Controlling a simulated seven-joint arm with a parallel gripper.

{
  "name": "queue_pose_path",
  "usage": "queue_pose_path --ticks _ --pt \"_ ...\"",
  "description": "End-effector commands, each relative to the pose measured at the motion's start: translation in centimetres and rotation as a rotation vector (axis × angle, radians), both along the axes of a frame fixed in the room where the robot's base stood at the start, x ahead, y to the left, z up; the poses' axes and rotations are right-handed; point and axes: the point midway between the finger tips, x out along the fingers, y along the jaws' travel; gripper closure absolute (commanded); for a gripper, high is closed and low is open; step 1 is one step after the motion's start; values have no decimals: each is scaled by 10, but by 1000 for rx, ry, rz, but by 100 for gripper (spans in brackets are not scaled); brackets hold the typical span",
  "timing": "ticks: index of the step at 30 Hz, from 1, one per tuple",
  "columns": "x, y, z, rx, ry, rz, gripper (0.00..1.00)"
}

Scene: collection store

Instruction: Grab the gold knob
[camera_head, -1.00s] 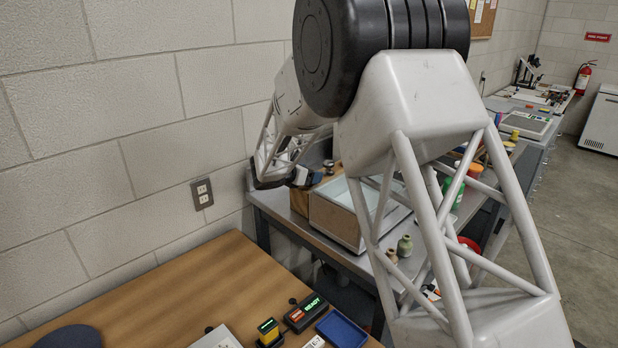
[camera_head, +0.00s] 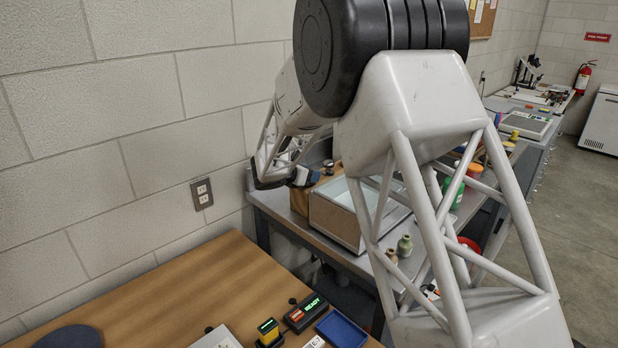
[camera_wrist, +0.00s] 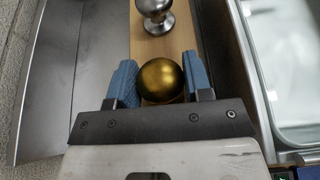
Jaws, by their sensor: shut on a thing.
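The gold knob (camera_wrist: 161,79) is a round, shiny ball in the wrist view. It sits at the near part of a narrow light-wood strip. My gripper (camera_wrist: 160,80) is shut on it, with one blue finger pad on its left and the other on its right. Its underside and base are hidden behind my gripper's dark bar. In the head view my gripper (camera_head: 304,177) is small and sits by the wall end of the grey bench; the gold knob cannot be made out there.
A silver knob (camera_wrist: 155,14) stands on the same wooden strip (camera_wrist: 172,47), just beyond the gold one. A metal-rimmed clear tray (camera_wrist: 288,60) lies close on the right. A grey metal surface (camera_wrist: 85,60) lies on the left. The wall (camera_head: 150,120) is close by.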

Motion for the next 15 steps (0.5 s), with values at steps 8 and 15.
queue_pose_path --ticks 8,15 --pt "0 0 3 1 -1 0 83" --pt "0 0 22 0 -3 0 83"
